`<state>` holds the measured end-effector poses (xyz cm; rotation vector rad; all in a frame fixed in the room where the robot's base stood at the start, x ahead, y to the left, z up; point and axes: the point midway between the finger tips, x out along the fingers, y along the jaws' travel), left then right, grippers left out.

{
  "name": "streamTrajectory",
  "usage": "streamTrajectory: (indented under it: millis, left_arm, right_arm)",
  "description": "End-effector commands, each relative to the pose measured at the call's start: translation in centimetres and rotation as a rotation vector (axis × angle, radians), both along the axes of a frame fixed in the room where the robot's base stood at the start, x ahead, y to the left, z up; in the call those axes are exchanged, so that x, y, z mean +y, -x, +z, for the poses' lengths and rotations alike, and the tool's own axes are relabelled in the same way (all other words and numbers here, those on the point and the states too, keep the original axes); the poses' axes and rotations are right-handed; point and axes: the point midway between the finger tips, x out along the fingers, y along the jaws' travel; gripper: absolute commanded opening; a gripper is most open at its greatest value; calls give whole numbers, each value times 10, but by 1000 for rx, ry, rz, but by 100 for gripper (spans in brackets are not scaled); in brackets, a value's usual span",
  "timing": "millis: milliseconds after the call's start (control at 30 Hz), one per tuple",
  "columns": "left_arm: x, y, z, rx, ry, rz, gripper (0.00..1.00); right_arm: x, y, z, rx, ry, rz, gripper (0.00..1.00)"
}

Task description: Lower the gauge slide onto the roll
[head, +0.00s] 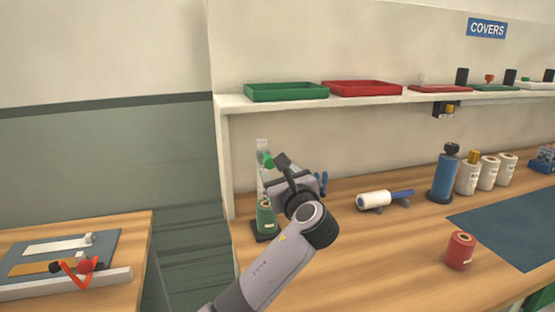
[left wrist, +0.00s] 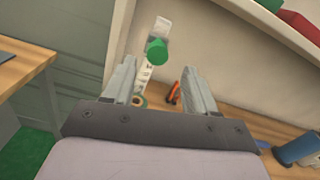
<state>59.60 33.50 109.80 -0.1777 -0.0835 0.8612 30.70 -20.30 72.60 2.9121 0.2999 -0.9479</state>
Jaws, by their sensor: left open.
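The gauge's upright scale (head: 262,178) stands at the left end of the long bench, and its green slide (head: 267,159) is high on it. A green roll (head: 265,216) stands upright on the dark base below, with a clear gap under the slide. My left gripper (head: 283,163) is beside the slide, partly hidden by its own wrist. In the left wrist view, the open fingers (left wrist: 158,70) point toward the green slide (left wrist: 157,50), which shows between and just beyond the tips. The roll's top (left wrist: 139,100) shows below, partly hidden by the left finger. My right gripper is not in view.
A shelf with green (head: 286,92) and red (head: 362,88) trays hangs above. Blue handles (head: 322,183) are close behind the gripper. A lower side table (head: 130,230) is left.

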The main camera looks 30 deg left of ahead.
Motion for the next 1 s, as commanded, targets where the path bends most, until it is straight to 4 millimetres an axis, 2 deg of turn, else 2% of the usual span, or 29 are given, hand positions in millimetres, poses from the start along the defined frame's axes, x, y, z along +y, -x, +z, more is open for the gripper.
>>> streamTrajectory:
  millis: [400, 600, 867, 1000]
  left_arm:
    - [43, -36, 0, 0, 2, 2, 57]
    - [51, -43, 0, 0, 4, -1, 57]
    - [52, -43, -1, 0, 4, -1, 57]
    - [51, -43, -1, -1, 5, -2, 11]
  right_arm:
    - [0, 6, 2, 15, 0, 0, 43]
    - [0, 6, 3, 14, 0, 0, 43]
    - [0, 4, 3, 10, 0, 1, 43]
    - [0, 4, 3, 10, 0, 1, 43]
